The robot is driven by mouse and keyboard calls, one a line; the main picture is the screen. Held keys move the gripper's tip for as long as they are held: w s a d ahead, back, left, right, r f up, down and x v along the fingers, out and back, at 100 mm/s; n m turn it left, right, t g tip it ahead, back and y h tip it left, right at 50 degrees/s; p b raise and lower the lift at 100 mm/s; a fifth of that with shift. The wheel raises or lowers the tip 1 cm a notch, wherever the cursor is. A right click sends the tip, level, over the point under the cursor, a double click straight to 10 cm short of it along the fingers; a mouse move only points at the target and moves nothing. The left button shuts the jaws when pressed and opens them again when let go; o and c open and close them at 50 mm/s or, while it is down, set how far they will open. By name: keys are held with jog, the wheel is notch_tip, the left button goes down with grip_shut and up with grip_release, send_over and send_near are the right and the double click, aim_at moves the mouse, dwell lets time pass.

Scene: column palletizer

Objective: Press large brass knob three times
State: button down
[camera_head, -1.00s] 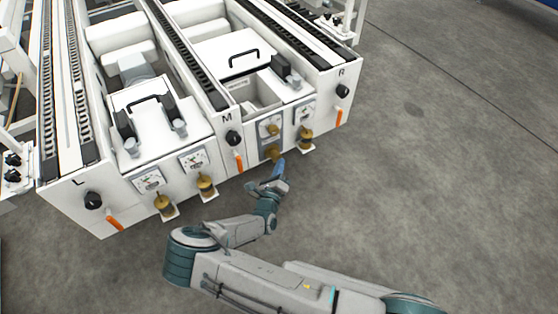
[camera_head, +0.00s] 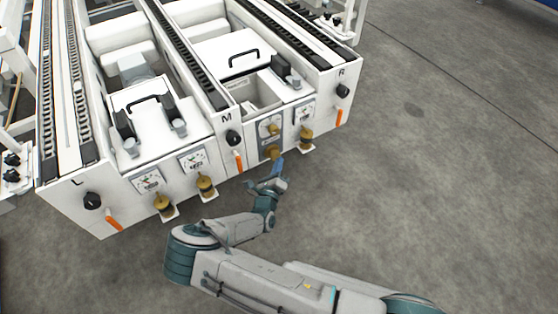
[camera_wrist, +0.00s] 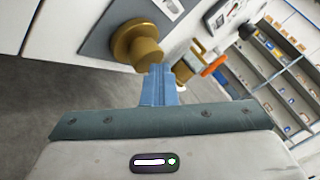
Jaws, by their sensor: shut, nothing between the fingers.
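The large brass knob (camera_head: 271,151) sits on a grey plate low on the white machine's front, right of the letter M. In the wrist view the knob (camera_wrist: 136,43) is round and stepped, just ahead and slightly left of my fingertips. My gripper (camera_head: 278,167) is just in front of and below the knob in the head view. Its blue fingers (camera_wrist: 158,78) are shut together with nothing between them. The fingertips look close to the knob's lower edge in the wrist view; a small gap seems to separate them.
A smaller brass knob on a bracket (camera_head: 306,137) is to the right. Two more, a left one (camera_head: 163,203) and another (camera_head: 206,184), sit on the left panel. Orange levers (camera_head: 239,160) and black dials (camera_head: 233,138) stick out of the front. The floor (camera_head: 420,200) to the right is clear.

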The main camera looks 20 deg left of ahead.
jog(key=shift+s+d+p, duration=0.95)
jog(key=shift+d+p, duration=0.05)
jog(key=shift+d, duration=0.1)
jog(key=s+d+p, duration=0.3)
jog(key=shift+s+d, duration=0.15)
jog(key=shift+d, duration=0.25)
dwell(0.8)
